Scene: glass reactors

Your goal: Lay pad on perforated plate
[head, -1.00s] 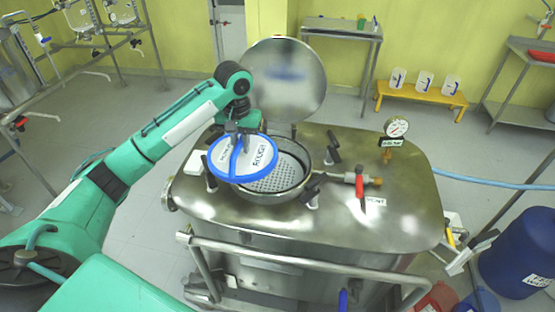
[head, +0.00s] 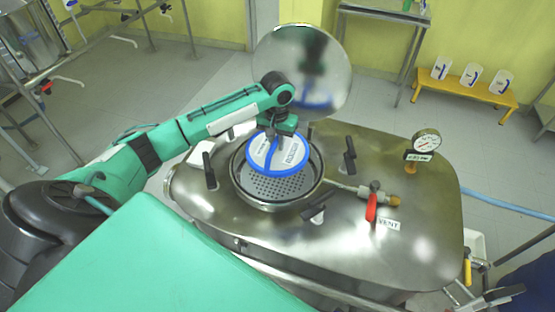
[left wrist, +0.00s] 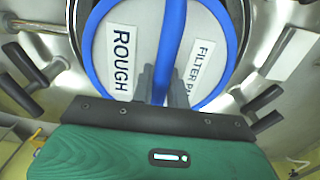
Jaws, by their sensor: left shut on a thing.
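The pad (head: 263,157) is a white disc with a blue rim, a blue strap across it and the label ROUGH. My left gripper (head: 274,138) is shut on the strap. In the left wrist view the left gripper (left wrist: 160,88) grips the strap of the pad (left wrist: 118,45), which also reads FILTER. The perforated plate (head: 272,188) lies inside the round opening of the steel vessel. The pad hangs over the back part of the opening and hides the plate there. I cannot tell whether it touches the plate. My right gripper is not in view.
The round, mirror-like lid (head: 318,62) stands open behind the opening. Clamps (head: 349,158) surround the rim. A red-handled vent valve (head: 371,207) and a gauge (head: 427,142) are on the right of the vessel top (head: 425,255). A yellow bench (head: 470,87) stands behind.

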